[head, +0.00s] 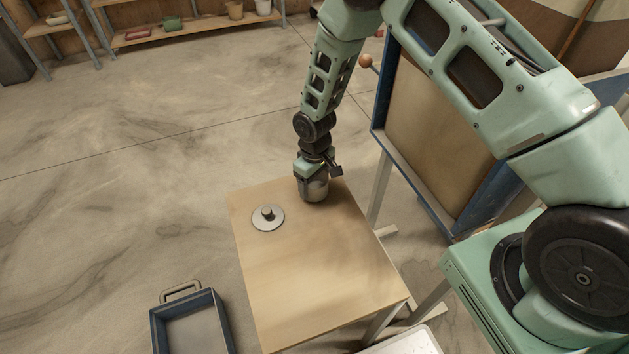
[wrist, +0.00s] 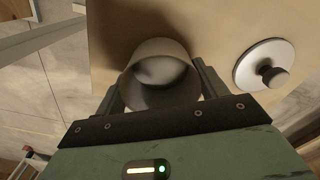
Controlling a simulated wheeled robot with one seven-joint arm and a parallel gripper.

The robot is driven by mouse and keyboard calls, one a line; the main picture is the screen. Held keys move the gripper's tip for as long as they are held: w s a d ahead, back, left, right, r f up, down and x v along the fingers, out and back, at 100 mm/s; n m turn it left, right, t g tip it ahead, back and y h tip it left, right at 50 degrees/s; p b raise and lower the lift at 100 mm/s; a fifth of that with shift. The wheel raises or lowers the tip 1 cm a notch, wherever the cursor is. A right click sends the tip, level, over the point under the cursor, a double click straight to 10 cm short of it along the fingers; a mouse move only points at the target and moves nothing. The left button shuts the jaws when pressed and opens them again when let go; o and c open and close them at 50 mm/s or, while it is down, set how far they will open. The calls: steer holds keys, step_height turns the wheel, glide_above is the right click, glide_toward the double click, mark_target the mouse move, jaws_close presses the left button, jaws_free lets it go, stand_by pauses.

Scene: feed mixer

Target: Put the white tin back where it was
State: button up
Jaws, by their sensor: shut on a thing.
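The white tin (head: 315,190) is at the far right part of the small wooden table (head: 320,270), under my gripper (head: 313,178). In the wrist view the tin (wrist: 158,62) is an open, round container, shadowed inside, with its rim toward the camera. My gripper (wrist: 160,90) is shut on it, one finger on each side. The tin is upright; I cannot tell whether its base touches the table.
A round lid with a dark knob (head: 267,217) lies on the table, left of the tin; it also shows in the wrist view (wrist: 265,66). A blue tray (head: 190,325) is on the floor at lower left. A blue-framed machine (head: 437,150) stands close on the right. The table's front is clear.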

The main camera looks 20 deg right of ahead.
steer(key=shift+f, duration=0.15)
steer(key=o, duration=1)
steer(key=shift+o, duration=0.2)
steer(key=s+a+r, duration=0.2)
steer(key=r, duration=0.8)
steer(key=s+a+r, duration=0.2)
steer(key=s+r, duration=0.1)
steer(key=r, duration=0.6)
steer(key=s+a+r+n, duration=0.1)
steer(key=s+r, duration=0.5)
steer(key=s, duration=0.6)
steer(key=s+a+r, duration=0.1)
steer(key=s+r, duration=0.6)
steer(key=s, duration=0.6)
steer(key=shift+a+r+n+y, duration=0.15)
steer(key=shift+n+y, duration=0.15)
steer(key=shift+n, duration=0.1)
